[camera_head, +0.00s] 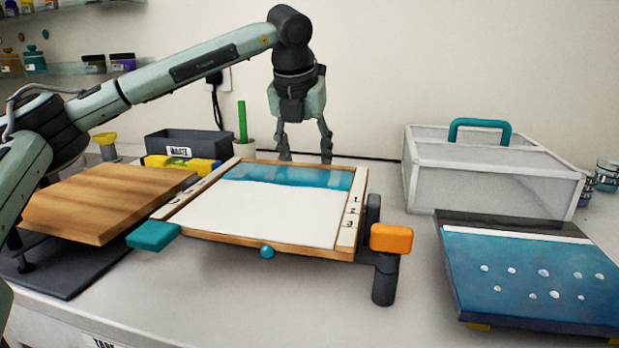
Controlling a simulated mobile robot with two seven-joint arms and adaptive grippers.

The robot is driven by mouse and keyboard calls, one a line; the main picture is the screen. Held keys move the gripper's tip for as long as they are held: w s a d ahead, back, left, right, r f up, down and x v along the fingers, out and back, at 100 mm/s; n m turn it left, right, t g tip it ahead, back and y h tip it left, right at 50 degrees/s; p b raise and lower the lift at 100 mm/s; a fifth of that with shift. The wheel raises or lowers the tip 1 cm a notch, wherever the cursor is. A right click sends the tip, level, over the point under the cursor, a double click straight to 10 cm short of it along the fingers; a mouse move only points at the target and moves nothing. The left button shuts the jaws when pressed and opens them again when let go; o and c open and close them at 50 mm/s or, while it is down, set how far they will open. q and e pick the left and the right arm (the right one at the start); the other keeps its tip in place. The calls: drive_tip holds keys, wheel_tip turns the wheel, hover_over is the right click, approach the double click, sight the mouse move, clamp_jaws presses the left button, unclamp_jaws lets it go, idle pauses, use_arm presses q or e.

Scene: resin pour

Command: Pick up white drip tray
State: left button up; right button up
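A flat white surface (265,208) lies inside a light wooden frame (308,248), with a blue band along its far end. I cannot tell whether this white surface is the white drip tray, and no other thing is clearly one. My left gripper (306,158) points down at the far edge of the frame. Its two fingers are spread with nothing seen between them. I cannot tell whether the fingertips touch the frame. My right gripper is not in view.
A teal tab (153,236) and an orange block (391,239) flank the frame. A wooden board (105,200) stands left; a dark waste bin (185,143) stands behind. A translucent box (485,180) with teal handle and a blue panel (530,275) sit right.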

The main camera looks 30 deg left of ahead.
use_arm(q)
drive_tip(key=shift+x, duration=1.2)
clamp_jaws()
drive_tip(key=shift+r, duration=0.1)
